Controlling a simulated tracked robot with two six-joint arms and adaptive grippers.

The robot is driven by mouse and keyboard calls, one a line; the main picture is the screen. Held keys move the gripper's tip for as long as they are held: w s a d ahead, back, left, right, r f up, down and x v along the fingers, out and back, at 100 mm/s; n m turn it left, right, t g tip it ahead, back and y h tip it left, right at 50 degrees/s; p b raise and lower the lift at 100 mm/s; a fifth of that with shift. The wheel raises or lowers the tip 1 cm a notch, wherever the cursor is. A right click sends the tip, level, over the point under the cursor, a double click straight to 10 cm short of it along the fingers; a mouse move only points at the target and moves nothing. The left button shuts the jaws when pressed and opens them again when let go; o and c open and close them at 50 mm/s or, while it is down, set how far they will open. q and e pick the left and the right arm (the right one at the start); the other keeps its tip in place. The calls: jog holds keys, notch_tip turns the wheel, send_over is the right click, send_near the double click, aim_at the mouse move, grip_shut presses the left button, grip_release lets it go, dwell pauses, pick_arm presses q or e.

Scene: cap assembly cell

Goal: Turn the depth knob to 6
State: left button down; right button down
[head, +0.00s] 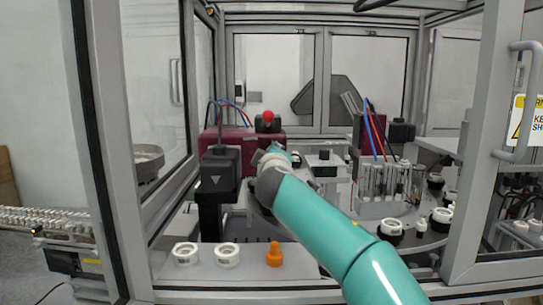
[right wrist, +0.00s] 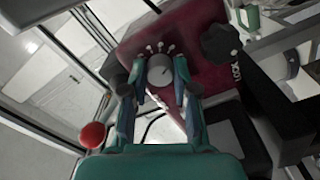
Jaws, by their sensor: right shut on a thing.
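The depth knob (right wrist: 160,72) is a round grey dial on the front of a maroon housing (right wrist: 207,38). Small pale marks fan out along its far side in the right wrist view. The numbers are too small to read, so I cannot tell the setting. My right gripper (right wrist: 160,78) has one finger on each side of the knob and is shut on it. In the head view my right arm reaches in from the lower right, and its gripper (head: 272,154) is by the maroon housing (head: 235,140). The knob is hidden there. My left gripper is not in view.
A red ball-topped button (head: 267,115) stands near the housing and shows close to the fingers in the right wrist view (right wrist: 93,135). A black unit (head: 219,170) stands left of the arm. White rings (head: 186,253) and an orange part (head: 274,255) sit on the front ledge.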

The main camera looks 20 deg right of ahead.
jog(key=shift+a+f, duration=0.15)
jog(key=shift+a, duration=0.05)
dwell(0.3)
jog(key=c, duration=0.9)
grip_release()
jog(key=v, duration=1.2)
jog(key=shift+w+d, duration=0.1)
jog(key=shift+w, duration=0.05)
